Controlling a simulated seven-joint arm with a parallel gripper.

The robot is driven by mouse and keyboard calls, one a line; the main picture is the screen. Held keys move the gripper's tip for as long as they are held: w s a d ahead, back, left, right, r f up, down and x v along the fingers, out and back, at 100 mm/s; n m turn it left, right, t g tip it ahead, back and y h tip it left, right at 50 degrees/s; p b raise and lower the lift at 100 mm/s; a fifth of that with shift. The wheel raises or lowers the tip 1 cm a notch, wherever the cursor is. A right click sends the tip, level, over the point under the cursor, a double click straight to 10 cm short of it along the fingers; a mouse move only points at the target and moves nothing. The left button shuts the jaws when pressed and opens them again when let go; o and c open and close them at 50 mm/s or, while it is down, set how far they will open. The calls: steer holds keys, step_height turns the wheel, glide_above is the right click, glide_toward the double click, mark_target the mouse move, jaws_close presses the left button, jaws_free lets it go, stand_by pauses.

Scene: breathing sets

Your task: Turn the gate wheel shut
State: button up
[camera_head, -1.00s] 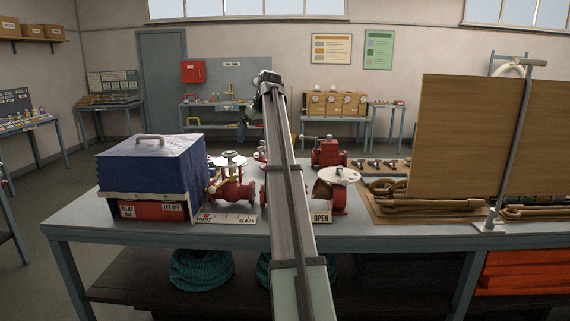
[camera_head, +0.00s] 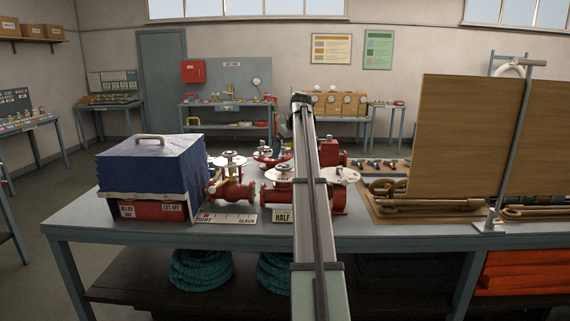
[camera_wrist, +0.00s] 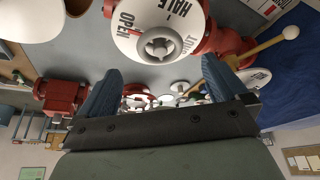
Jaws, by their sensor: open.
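A white round plate marked OPEN, HALF and SHUT (camera_wrist: 135,40), with a pale hub at its centre, sits on a red valve at the top of the wrist view. It seems to be the middle valve's white top (camera_head: 279,173) in the head view. I cannot tell which mark it is set to. My gripper (camera_wrist: 160,82) is open and empty, its two blue fingers apart and the plate beyond them. In the head view my arm hides most of the gripper and part of the right-hand valve.
A valve with a yellow lever (camera_wrist: 268,46) stands beside the plate. A blue-covered box (camera_head: 150,165) is at the table's left. A HALF sign (camera_head: 282,216) and a TIGHT–SLACK scale (camera_head: 228,218) lie in front. A tall wooden board (camera_head: 465,135) stands at right.

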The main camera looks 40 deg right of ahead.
mark_target(284, 165)
steer(key=shift+x, duration=3.1)
steer(key=shift+s, duration=0.1)
steer(key=c, duration=1)
